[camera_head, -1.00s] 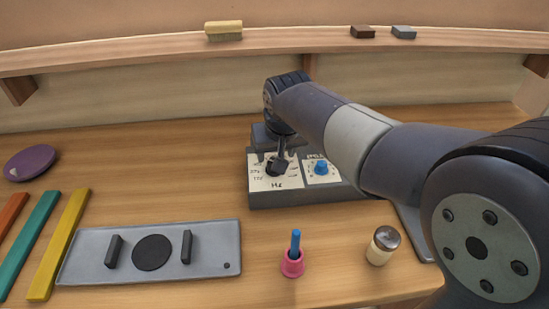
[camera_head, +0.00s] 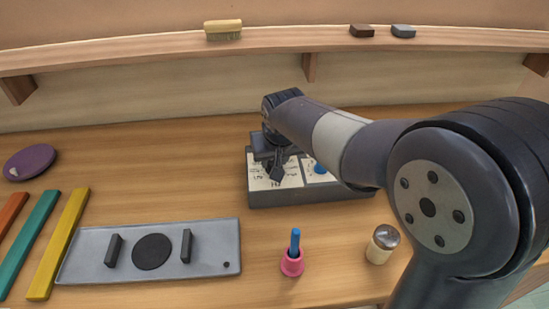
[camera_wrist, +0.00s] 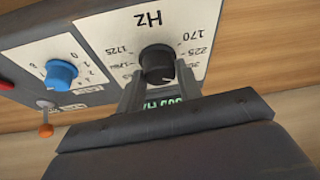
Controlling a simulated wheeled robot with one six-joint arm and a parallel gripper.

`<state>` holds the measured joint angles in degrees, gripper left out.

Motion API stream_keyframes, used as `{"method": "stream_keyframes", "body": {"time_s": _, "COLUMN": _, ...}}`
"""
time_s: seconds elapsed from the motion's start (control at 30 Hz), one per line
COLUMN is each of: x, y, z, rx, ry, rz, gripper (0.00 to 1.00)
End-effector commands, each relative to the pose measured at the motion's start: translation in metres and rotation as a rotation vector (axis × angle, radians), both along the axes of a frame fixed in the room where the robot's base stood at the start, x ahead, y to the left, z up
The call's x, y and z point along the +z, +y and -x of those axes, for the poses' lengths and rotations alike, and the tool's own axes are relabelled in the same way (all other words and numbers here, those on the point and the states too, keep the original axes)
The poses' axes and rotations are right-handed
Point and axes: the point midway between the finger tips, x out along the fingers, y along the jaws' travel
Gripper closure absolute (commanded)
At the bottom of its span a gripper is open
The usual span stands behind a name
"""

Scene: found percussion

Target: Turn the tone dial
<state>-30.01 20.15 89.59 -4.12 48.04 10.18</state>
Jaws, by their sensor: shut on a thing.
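The tone dial is a black knob (camera_wrist: 157,62) on a white panel marked "Hz" with a ring of numbers, in the wrist view. My gripper (camera_wrist: 160,76) is shut on this knob, one finger on each side. In the head view my gripper (camera_head: 277,168) reaches down onto the left panel of the dark grey box (camera_head: 310,197) and hides the knob. A green display (camera_wrist: 163,103) shows between the fingers, partly covered.
A blue knob (camera_wrist: 61,74) sits beside the dial; it also shows in the head view (camera_head: 319,167). An orange-tipped switch (camera_wrist: 46,130) is nearby. A pink holder (camera_head: 292,264), a shaker (camera_head: 383,244) and a grey plate (camera_head: 75,262) stand in front.

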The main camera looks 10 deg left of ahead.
Motion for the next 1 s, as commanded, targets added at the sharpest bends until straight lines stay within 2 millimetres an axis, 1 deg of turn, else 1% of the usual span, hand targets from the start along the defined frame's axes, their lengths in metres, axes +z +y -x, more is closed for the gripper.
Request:
{"method": "stream_keyframes", "body": {"time_s": 0.03, "x": 0.0001, "y": 0.0, "z": -0.0001, "rx": 0.0, "ry": 0.0, "rz": 0.0, "gripper": 0.76}}
{"method": "stream_keyframes", "body": {"time_s": 0.2, "x": 0.0002, "y": 0.0, "z": 0.0, "rx": 0.0, "ry": 0.0, "rz": 0.0, "gripper": 0.89}}
{"method": "stream_keyframes", "body": {"time_s": 0.37, "x": 0.0002, "y": 0.0003, "z": 0.0001, "rx": -0.012, "ry": 0.0, "rz": 0.0, "gripper": 0.89}}
{"method": "stream_keyframes", "body": {"time_s": 0.53, "x": 0.0001, "y": 0.001, "z": 0.0004, "rx": -0.065, "ry": 0.0, "rz": 0.0, "gripper": 0.89}}
{"method": "stream_keyframes", "body": {"time_s": 1.0, "x": -0.0004, "y": 0.0031, "z": 0.0, "rx": -0.373, "ry": -0.002, "rz": 0.0, "gripper": 0.89}}
